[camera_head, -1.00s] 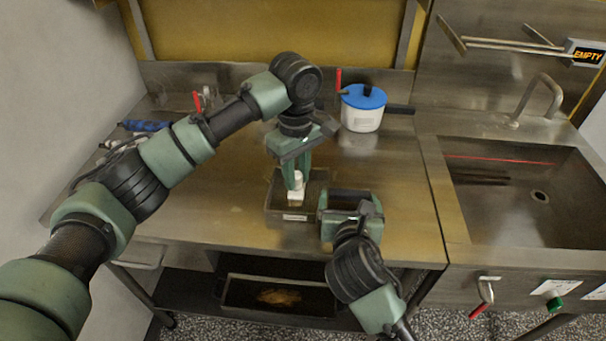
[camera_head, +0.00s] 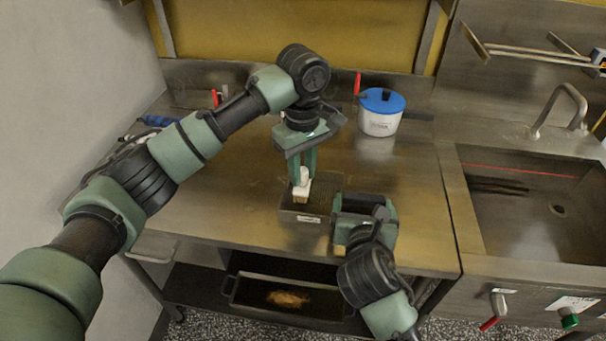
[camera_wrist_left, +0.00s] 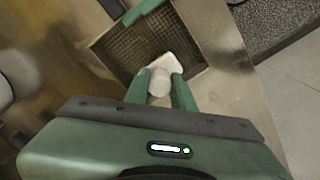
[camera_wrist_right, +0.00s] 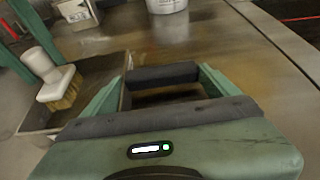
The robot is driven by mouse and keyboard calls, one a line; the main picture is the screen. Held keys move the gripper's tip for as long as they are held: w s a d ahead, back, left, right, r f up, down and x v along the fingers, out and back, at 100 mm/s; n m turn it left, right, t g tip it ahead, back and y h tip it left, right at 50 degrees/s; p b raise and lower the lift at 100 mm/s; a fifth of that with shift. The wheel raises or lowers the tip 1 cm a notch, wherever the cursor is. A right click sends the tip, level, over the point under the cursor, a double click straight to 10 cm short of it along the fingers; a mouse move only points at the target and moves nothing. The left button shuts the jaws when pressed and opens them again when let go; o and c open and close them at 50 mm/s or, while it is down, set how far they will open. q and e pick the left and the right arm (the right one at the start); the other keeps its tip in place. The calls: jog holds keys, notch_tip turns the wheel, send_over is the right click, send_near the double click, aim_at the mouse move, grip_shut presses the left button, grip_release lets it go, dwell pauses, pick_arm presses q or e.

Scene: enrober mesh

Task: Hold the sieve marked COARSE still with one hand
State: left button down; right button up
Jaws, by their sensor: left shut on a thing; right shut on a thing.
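The sieve (camera_head: 287,215) is a shallow square metal tray with a mesh floor, on the steel table; its small front label is too small to read. The mesh (camera_wrist_left: 115,48) shows in the left wrist view. My left gripper (camera_head: 303,172) points down over the sieve, shut on a white brush (camera_head: 301,188). The tan bristles (camera_wrist_right: 62,90) show in the right wrist view; whether they touch the mesh I cannot tell. My right gripper (camera_head: 363,210) is beside the sieve's right side, shut on a dark bar (camera_wrist_right: 162,76), which looks like its handle.
A white tub with a blue lid (camera_head: 381,112) stands at the back. A sink (camera_head: 530,200) is at the right. A dark pan (camera_head: 285,297) with a brownish lump is on the shelf below. Blue-handled tools (camera_head: 158,121) lie at the back left.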

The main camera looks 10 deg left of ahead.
pick_arm(q)
jog(key=shift+r, duration=2.25)
pick_arm(e)
jog(key=o, duration=1.2)
jog(key=shift+o, duration=0.2)
jog(key=v, duration=1.2)
